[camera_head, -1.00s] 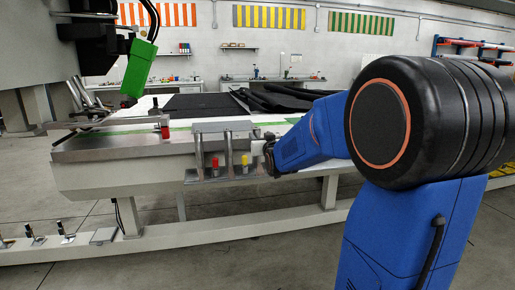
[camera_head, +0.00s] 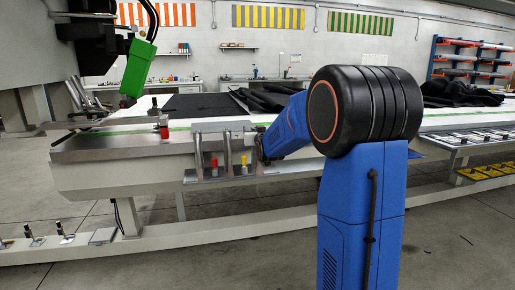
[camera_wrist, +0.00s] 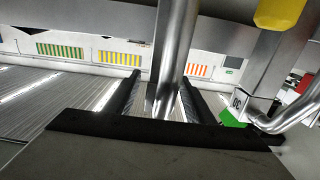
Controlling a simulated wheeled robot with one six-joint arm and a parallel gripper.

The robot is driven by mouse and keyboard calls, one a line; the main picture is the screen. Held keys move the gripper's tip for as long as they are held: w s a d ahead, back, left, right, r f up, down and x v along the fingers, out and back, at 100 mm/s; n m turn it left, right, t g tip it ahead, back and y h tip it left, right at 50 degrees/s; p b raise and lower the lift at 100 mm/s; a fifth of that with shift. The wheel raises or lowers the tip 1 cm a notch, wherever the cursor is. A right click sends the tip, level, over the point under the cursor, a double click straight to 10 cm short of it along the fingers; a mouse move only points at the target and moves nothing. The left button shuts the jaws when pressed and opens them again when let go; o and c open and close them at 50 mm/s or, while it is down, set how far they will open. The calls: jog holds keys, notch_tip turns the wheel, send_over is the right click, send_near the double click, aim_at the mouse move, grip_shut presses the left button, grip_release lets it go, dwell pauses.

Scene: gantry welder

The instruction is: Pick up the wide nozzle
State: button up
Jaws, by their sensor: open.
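A rack (camera_head: 222,126) on the front of the welding table carries upright metal tubes (camera_head: 228,155), with a red piece (camera_head: 214,164) and a yellow piece (camera_head: 244,163) on its lower ledge. I cannot tell for sure which part is the wide nozzle. My gripper (camera_head: 262,150) is at the right end of the rack, small and partly dark in the head view. In the wrist view, my gripper (camera_wrist: 160,80) is open, with its two dark fingers on either side of a shiny metal tube (camera_wrist: 174,50). I cannot tell whether they touch it. The yellow piece (camera_wrist: 280,12) is at upper right there.
The long table (camera_head: 120,170) stretches behind the rack, with dark cloth (camera_head: 200,105) on it. A green machine head (camera_head: 139,68) hangs at left. A red cylinder (camera_head: 164,131) stands on the tabletop. A low rail (camera_head: 150,245) runs along the front. The floor in front is clear.

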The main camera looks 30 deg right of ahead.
jog(key=shift+w, duration=0.15)
grip_shut()
notch_tip(320, 180, up, 12)
jog(key=shift+r, duration=0.15)
dwell(1.0)
dwell(0.5)
